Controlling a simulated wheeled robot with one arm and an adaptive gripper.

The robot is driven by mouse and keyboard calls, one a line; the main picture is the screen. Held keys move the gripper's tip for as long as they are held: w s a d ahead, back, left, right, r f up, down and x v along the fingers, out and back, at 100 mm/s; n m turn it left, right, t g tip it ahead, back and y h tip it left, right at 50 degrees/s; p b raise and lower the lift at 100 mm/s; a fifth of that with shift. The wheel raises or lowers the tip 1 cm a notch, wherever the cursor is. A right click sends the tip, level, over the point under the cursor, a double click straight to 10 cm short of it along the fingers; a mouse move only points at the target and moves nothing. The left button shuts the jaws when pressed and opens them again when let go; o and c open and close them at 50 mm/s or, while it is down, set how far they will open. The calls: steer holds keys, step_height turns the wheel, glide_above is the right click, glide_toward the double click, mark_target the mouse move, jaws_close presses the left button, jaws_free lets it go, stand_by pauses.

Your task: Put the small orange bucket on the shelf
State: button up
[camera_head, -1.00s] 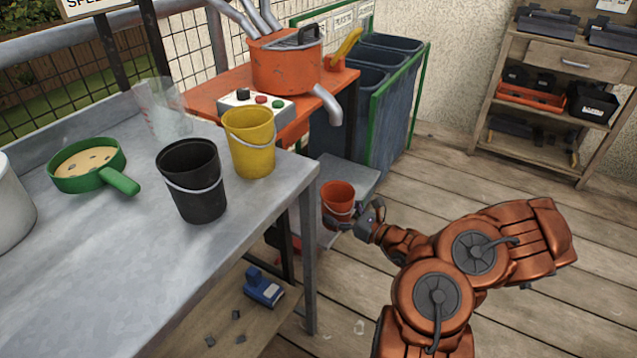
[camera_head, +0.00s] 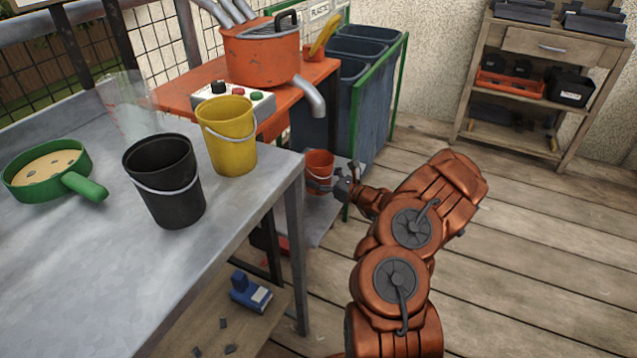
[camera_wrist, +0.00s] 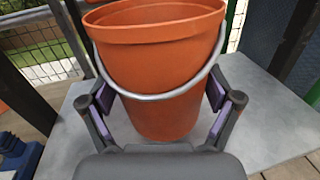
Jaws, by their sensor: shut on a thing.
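The small orange bucket (camera_head: 319,168) is upright with its grey handle hanging at the front. My gripper (camera_head: 343,184) is shut on it from the right side. In the wrist view the bucket (camera_wrist: 158,60) sits between the two purple-padded fingers of my gripper (camera_wrist: 161,104). A low grey flat surface (camera_head: 316,222) lies beneath the bucket, beside the metal table; it also shows in the wrist view (camera_wrist: 255,110). I cannot tell whether the bucket's base touches it. A wooden shelf unit (camera_head: 510,137) stands at the back right.
The metal table (camera_head: 95,265) holds a black bucket (camera_head: 165,185), a yellow bucket (camera_head: 229,145) and a green pan (camera_head: 45,172). An orange bench (camera_head: 180,92) and blue bins (camera_head: 375,100) stand close behind the orange bucket. The wooden floor at right is clear.

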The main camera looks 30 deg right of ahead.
steer(key=shift+w+d+f, duration=0.15)
steer(key=shift+w+d, duration=0.2)
steer(key=shift+w, duration=0.35)
steer(key=shift+w+d+f, duration=0.1)
steer(key=shift+w+d, duration=0.25)
steer(key=shift+w, duration=0.3)
steer(key=shift+s+f+b, duration=0.1)
steer(key=shift+f+b, duration=0.65)
steer(key=shift+f, duration=0.9)
steer(key=shift+f, duration=0.1)
steer(key=o, duration=0.9)
steer(key=shift+p+v, duration=1.25)
steer(key=shift+v, duration=4.75)
